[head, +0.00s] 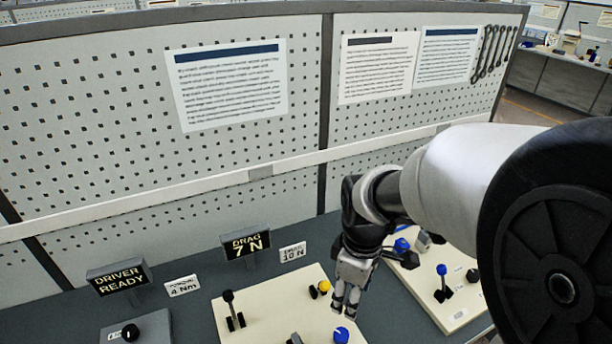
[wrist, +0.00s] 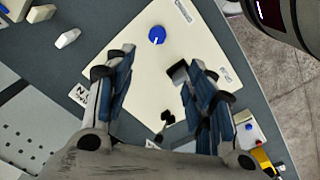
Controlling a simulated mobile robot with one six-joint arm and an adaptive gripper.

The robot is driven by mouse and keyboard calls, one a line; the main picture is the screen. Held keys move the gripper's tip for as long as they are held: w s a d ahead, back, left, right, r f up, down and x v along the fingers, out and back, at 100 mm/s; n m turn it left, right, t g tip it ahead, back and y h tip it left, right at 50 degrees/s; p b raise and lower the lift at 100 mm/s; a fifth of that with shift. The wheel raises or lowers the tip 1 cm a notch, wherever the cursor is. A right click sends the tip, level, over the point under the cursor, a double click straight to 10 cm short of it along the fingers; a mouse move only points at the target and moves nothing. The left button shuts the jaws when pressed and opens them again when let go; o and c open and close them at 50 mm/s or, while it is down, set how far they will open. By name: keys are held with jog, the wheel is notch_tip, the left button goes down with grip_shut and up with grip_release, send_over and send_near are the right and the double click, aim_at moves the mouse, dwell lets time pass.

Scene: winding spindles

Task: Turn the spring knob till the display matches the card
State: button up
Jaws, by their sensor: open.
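The display (head: 245,243) reads "DRAG 7 N". The card (head: 292,253) to its right reads "10 N". In front of them lies a cream panel (head: 262,297) with a blue knob (head: 341,335), a yellow knob (head: 324,287) and a black lever (head: 231,310). No readable label shows which is the spring knob. My gripper (head: 348,298) hangs over the panel's right part, fingers down, beside the yellow knob. In the wrist view my gripper (wrist: 155,75) is open with nothing between its fingers; a blue knob (wrist: 156,35) lies beyond the fingertips, apart from them.
A second display (head: 119,279) reads "DRIVER READY", with a card (head: 183,285) reading "4 Nm" beside it. Another cream panel with a blue-topped lever (head: 442,283) stands right. A pegboard (head: 90,150) rises behind.

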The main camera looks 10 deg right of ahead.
jog(key=w+f+n, duration=0.1)
jog(key=w+f, duration=0.1)
jog(key=b, duration=0.5)
send_near(342, 334)
notch_tip(342, 334, down, 8)
jog(key=shift+w+f, duration=0.1)
jog(key=shift+f, duration=0.15)
jog(key=c, duration=1)
jog(key=shift+c, duration=0.2)
